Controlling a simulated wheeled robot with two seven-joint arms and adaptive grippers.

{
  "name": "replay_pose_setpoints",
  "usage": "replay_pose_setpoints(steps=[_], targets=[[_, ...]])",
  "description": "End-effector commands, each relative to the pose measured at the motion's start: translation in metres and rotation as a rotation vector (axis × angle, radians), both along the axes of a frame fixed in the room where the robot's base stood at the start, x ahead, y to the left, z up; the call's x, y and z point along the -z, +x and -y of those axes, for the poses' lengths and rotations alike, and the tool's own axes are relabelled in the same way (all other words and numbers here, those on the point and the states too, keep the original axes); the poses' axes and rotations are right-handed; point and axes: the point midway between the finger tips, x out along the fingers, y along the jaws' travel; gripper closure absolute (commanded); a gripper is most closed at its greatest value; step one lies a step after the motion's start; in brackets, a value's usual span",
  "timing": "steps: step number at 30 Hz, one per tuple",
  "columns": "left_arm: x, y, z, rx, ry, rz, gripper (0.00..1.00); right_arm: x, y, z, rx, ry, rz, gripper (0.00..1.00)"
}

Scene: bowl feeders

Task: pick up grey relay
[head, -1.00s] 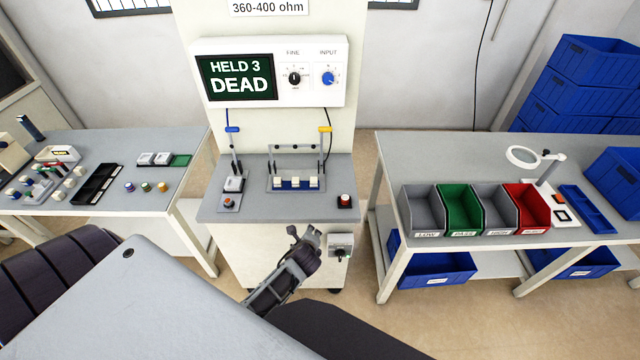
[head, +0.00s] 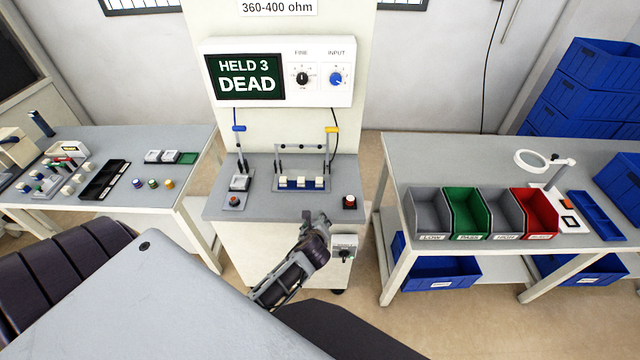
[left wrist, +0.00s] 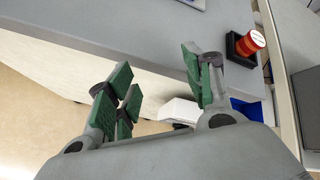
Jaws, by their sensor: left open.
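Three small pale blocks (head: 302,182) stand in a row in a blue holder on the grey-topped test bench (head: 262,206). I cannot tell which block, if any, is the grey relay. My left gripper (head: 318,222) is at the bench's front edge, below and apart from the blocks. In the left wrist view its green-padded fingers (left wrist: 158,75) are spread, with nothing between them. My right gripper is out of view.
A panel (head: 345,92) reading "HELD 3 DEAD" stands above the bench. The left table (head: 140,200) carries pale blocks, coloured parts and a black tray (head: 104,180). The right table (head: 440,155) holds grey, green and red bins (head: 535,213). A small switch box (head: 344,243) hangs beside my gripper.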

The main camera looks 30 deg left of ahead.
Motion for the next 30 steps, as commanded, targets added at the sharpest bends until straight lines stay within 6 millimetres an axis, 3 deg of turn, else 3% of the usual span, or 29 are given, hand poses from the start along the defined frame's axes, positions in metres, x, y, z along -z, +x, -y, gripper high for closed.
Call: replay_pose_setpoints(steps=[16,30], targets=[[-0.076,0.034,-0.018,0.259,0.529,-0.059,0.48,0.001,0.000,0.000,0.000,0.000,0.000,1.00],[-0.085,0.037,-0.020,0.286,0.600,-0.074,0.48,0.001,0.000,0.000,0.000,0.000,0.000,1.00]])
